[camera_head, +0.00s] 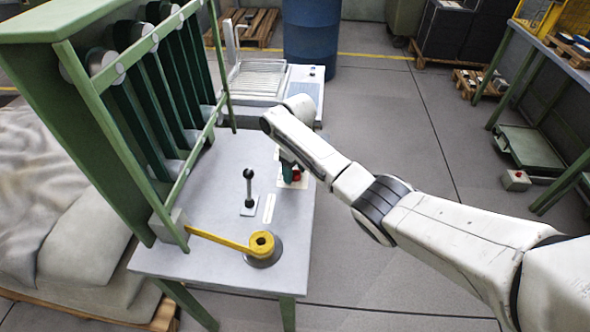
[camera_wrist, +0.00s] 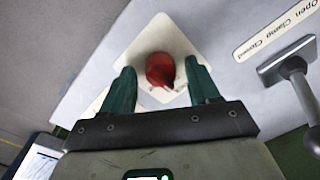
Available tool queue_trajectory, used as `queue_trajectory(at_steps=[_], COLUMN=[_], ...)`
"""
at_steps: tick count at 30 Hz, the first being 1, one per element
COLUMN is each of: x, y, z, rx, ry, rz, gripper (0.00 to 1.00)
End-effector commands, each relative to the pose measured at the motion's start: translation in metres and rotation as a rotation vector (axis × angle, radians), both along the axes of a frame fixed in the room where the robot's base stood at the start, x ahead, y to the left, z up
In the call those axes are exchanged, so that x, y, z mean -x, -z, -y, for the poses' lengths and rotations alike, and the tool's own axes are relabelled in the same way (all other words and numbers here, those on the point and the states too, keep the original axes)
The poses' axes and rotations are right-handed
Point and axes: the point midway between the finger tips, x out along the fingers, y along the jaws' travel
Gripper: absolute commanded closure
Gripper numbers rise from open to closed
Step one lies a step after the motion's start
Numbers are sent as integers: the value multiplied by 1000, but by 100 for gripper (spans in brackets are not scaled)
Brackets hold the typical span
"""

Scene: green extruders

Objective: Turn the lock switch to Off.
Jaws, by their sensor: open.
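The lock switch is a red knob (camera_wrist: 160,70) on a pale square plate (camera_wrist: 142,47), which appears turned like a diamond in the wrist view. My gripper (camera_wrist: 158,68) is open, with one green finger on each side of the knob and the tips close to the plate. I cannot tell whether the fingers touch the knob. In the head view, my gripper (camera_head: 290,168) is low over the table's right side, and a little of the red knob (camera_head: 297,175) shows below it. The Off marking and the knob's setting cannot be read.
A black-knobbed clamp lever (camera_head: 249,188) stands left of the switch, with a label strip (camera_head: 269,208) reading Open Clamp Closed in the wrist view. A yellow crank arm (camera_head: 222,240) lies at the table's front. A green frame (camera_head: 110,130) rises at the left.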

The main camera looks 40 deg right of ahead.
Motion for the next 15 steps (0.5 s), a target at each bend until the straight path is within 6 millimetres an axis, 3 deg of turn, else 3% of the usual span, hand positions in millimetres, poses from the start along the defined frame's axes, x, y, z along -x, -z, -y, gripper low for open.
queue_trajectory(at_steps=[5,15], x=[0,0], y=[0,0], z=[0,0], rx=[0,0], ry=[0,0], rz=[0,0], gripper=[39,71])
